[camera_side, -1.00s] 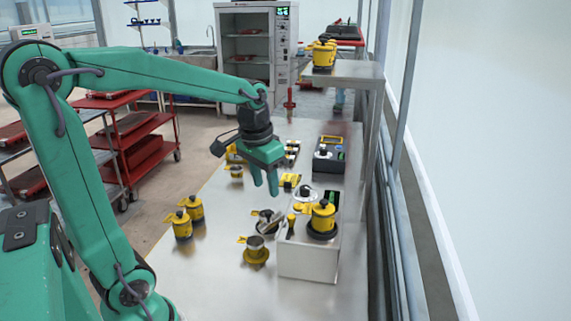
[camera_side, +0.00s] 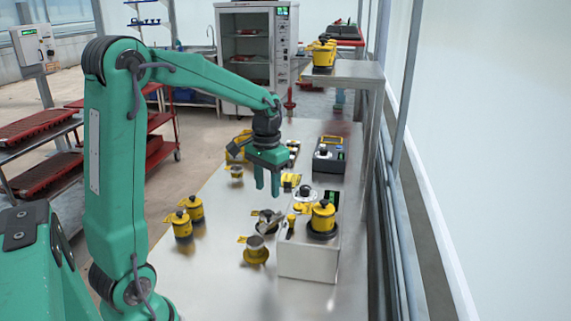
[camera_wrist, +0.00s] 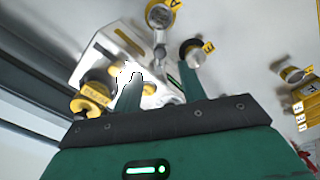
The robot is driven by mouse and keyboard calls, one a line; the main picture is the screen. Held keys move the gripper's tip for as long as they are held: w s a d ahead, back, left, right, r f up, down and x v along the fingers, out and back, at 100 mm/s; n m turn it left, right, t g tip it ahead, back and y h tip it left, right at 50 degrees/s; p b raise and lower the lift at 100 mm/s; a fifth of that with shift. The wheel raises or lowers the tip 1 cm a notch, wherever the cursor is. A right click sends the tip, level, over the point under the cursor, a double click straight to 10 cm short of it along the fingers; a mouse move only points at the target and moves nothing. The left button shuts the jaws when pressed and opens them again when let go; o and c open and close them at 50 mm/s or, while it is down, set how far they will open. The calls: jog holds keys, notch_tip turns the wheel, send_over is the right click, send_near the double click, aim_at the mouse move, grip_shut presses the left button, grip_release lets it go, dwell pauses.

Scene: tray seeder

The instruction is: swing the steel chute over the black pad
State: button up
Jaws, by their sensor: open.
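In the side view, the steel chute (camera_side: 267,222) is a small shiny trough at the left of the white seeder box (camera_side: 308,262). A round black pad (camera_side: 323,236) shows on top of that box, under a yellow pot (camera_side: 323,217). My gripper (camera_side: 268,188) points down, open and empty, above the table, behind and above the chute in the picture, apart from it. In the wrist view my gripper (camera_wrist: 158,78) has its two fingers spread, with part of the white box (camera_wrist: 105,45) beyond them. I cannot surely tell the chute there.
A yellow-based cup (camera_side: 256,253) stands in front of the chute. Two yellow jars (camera_side: 188,218) stand at the table's left. A dark grey device (camera_side: 328,158) and small yellow items (camera_side: 289,180) lie farther back. The table's front left is clear.

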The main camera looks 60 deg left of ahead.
aim_at(268, 211)
jog(key=shift+f, duration=3.4)
grip_shut()
